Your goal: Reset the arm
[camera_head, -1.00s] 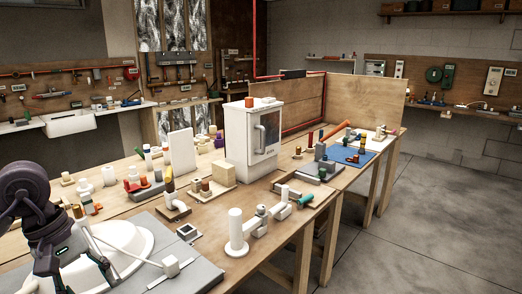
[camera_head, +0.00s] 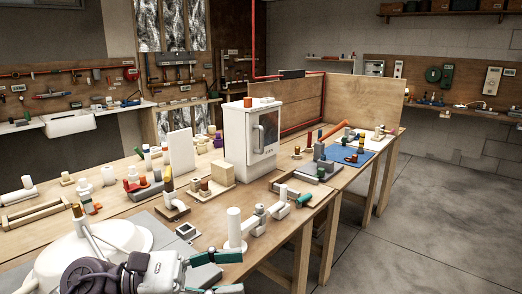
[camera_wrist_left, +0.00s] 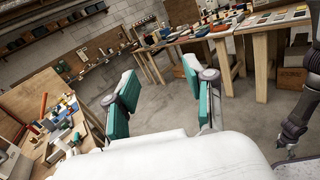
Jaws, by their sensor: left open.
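My left gripper (camera_head: 222,274) is low in the head view, in front of the near edge of the workbench. Its green-padded fingers point right and stand apart, with nothing between them. In the left wrist view the same open gripper (camera_wrist_left: 165,103) shows two green fingers with bare concrete floor behind them. A dark jointed arm link (camera_wrist_left: 297,115) of mine stands at the right of that view. My right gripper does not show in the head view.
The workbench (camera_head: 215,205) holds a white heater cabinet (camera_head: 251,140), a white pipe fitting (camera_head: 235,228) close to my left gripper, a round white basin (camera_head: 75,250) and several small parts. A blue mat (camera_head: 370,158) lies farther back. The floor (camera_head: 430,230) at the right is clear.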

